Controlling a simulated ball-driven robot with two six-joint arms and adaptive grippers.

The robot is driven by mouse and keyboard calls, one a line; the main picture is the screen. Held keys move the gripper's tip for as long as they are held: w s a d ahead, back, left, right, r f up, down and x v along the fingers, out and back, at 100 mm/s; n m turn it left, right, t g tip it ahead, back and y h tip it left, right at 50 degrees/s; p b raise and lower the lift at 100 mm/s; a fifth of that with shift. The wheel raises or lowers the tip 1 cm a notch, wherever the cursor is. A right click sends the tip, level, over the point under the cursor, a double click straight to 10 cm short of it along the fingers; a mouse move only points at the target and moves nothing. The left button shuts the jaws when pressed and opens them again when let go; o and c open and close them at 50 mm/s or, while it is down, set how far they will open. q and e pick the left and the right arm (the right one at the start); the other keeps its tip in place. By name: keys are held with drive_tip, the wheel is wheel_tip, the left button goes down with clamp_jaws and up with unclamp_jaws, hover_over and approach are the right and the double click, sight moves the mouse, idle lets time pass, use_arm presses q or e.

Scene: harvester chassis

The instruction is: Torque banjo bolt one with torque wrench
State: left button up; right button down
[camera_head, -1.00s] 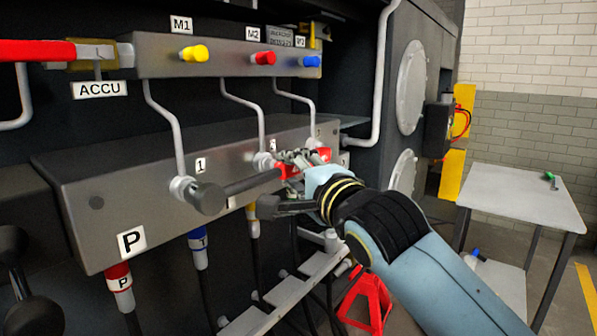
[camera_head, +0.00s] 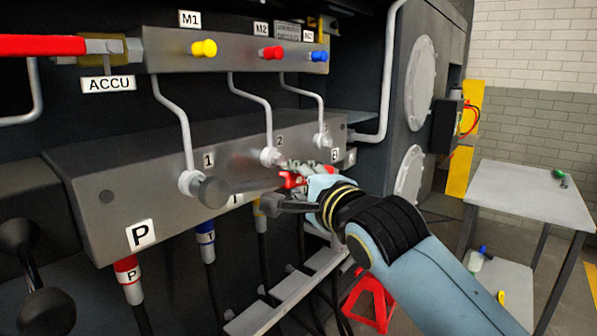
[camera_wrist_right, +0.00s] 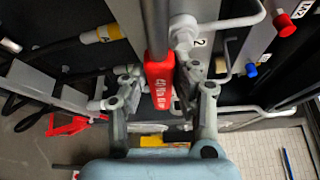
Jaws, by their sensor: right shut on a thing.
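The torque wrench has a dark round head (camera_head: 213,191), a grey shaft (camera_head: 255,185) and a red handle (camera_head: 291,180). Its head covers the front of banjo bolt one, at the pipe fitting (camera_head: 189,182) under label 1. The bolt itself is hidden, so its seating cannot be told. My right gripper (camera_head: 297,177) is shut on the red handle, in front of the grey block. In the right wrist view the red handle (camera_wrist_right: 159,82) stands between the fingers of my right gripper (camera_wrist_right: 158,84). My left gripper is not in view.
The fitting at label 2 (camera_head: 270,156) is close behind the handle. Another fitting (camera_head: 323,140) stands farther right. Colored hose ends (camera_head: 205,232) hang below the grey block (camera_head: 110,196). A red stand (camera_head: 369,300) and a grey table (camera_head: 520,190) are at right.

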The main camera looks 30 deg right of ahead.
idle(0.3)
drive_tip(key=shift+s+a+f+m+g+p, duration=0.15)
drive_tip(key=shift+a+f+m+g, duration=0.1)
drive_tip(key=shift+f+m, duration=0.35)
drive_tip(key=shift+a+f+m+g+p, duration=0.15)
drive_tip(key=shift+a+f+m+g, duration=0.2)
drive_tip(key=shift+f, duration=0.45)
drive_tip(key=shift+d, duration=0.15)
drive_tip(key=shift+r, duration=0.1)
drive_tip(key=s+d, duration=0.4)
drive_tip(key=s, duration=0.6)
drive_tip(key=shift+r, duration=0.15)
idle(1.2)
